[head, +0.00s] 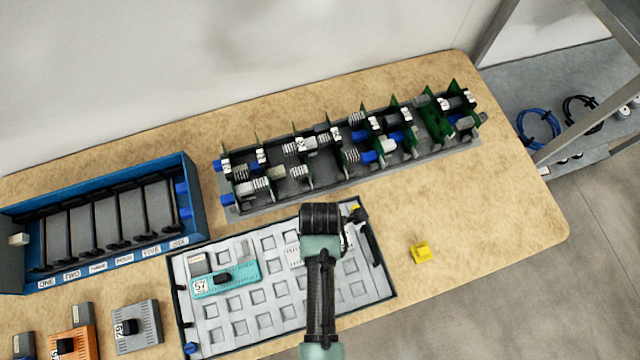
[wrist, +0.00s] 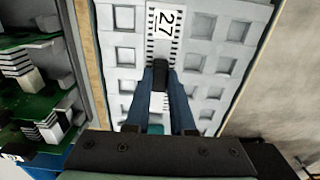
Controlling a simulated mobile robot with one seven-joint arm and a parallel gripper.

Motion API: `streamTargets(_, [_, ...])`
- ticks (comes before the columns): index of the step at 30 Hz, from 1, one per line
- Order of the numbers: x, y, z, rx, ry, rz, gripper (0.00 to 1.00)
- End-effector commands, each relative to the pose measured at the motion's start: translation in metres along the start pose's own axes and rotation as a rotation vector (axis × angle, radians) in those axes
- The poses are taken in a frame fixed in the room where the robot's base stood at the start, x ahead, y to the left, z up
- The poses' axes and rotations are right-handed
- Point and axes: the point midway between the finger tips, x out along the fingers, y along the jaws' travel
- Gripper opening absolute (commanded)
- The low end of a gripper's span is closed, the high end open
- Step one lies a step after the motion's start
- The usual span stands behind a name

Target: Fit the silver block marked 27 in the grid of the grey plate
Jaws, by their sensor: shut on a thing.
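The silver block marked 27 (wrist: 165,22) lies over the grid of the grey plate in the wrist view, its label toward the top. My gripper (wrist: 161,80) is shut on the black knob of this block. In the head view my arm covers most of the block; part of it (head: 296,256) shows left of the wrist. The grey plate (head: 259,323) lies flat on the table, with rows of square recesses. The block looks roughly lined up with the rows; I cannot tell whether it touches the plate or is held just above it.
A teal block marked 57 (head: 238,280) sits on the plate's left part. A blue rack (head: 190,160) stands at left, a grey tray of green boards (head: 345,180) behind. A yellow piece (head: 421,252) lies right. Orange (head: 84,344) and grey (head: 147,323) blocks are front left.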

Motion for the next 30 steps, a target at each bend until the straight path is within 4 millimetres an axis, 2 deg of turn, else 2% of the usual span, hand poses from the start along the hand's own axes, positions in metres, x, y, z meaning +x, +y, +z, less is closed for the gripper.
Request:
streamTargets(12, [0.0024, 0.0008, 0.0002, 0.0, -0.001, 0.002, 0.0])
streamTargets(13, [0.0024, 0.0008, 0.0002, 0.0, -0.001, 0.002, 0.27])
streamTargets(18, [0.0025, 0.0006, 0.0002, 0.0, 0.0, 0.001, 0.57])
streamTargets(24, [0.0028, 0.0003, 0.0001, 0.0, 0.0, 0.001, 0.57])
streamTargets(28, [0.0033, -0.0002, -0.0001, 0.0, 0.0, -0.001, 0.35])
streamTargets(30, [0.0033, -0.0002, -0.0001, 0.0, 0.0, -0.001, 0.34])
